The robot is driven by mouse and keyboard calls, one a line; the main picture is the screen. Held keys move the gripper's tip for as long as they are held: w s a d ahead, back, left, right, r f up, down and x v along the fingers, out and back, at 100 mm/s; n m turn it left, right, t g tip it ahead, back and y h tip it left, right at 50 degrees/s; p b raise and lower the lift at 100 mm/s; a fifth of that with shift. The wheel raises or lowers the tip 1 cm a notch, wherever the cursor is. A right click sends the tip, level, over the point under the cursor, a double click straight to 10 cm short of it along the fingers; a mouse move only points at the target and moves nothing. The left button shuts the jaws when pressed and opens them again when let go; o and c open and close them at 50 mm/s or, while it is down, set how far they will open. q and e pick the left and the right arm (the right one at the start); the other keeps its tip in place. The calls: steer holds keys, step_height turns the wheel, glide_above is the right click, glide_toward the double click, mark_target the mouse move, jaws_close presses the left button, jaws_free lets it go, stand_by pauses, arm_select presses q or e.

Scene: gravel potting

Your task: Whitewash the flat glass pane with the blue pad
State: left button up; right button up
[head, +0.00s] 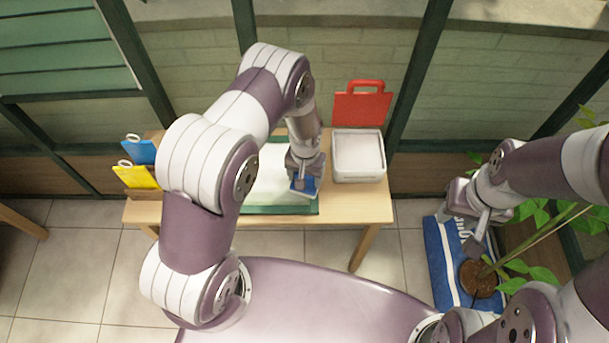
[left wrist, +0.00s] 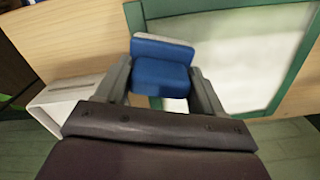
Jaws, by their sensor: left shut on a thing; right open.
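The flat glass pane (head: 268,187) lies on the wooden table, whitish, in a green frame (head: 279,210). The pane also shows in the left wrist view (left wrist: 238,55), milky with uneven patches, inside its green frame (left wrist: 272,110). My left gripper (head: 304,178) is shut on the blue pad (head: 309,186) over the pane's right part. In the left wrist view the blue pad (left wrist: 162,72) sits between the fingers, its pale edge facing away. I cannot tell whether it touches the glass. My right gripper (head: 474,226) is open and empty, right of the table. My left arm hides much of the pane.
A white tub (head: 358,158) stands on the table right of the pane, with a red board (head: 361,107) behind it. Yellow (head: 136,176) and blue (head: 140,150) handled items are at the left end. A blue-and-white bag (head: 440,262) and a plant (head: 478,279) are near my right gripper.

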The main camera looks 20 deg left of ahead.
arm_select(q)
steer(key=shift+w+d+r+p, duration=0.15)
steer(key=shift+d+r+p, duration=0.2)
steer(key=shift+r, duration=0.1)
steer(key=shift+f+p, duration=0.1)
steer(key=shift+p, duration=0.2)
steer(key=shift+a+r+p, duration=0.15)
steer(key=shift+r+p, duration=0.3)
steer(key=shift+r, duration=0.15)
steer(key=shift+a+r+p, duration=0.15)
steer(key=shift+r+p, duration=0.25)
steer(key=shift+r, duration=0.2)
step_height(320, 180, up, 2)
steer(key=shift+d+r+p, duration=0.1)
steer(key=shift+d+p, duration=0.05)
steer(key=shift+p, duration=0.65)
steer(key=shift+r+p, duration=0.45)
steer(key=shift+r, duration=0.2)
arm_select(e)
steer(key=r, duration=0.3)
steer(key=s+r, duration=0.1)
steer(key=r, duration=0.1)
steer(key=shift+d+r, duration=0.25)
steer(key=shift+d, duration=0.05)
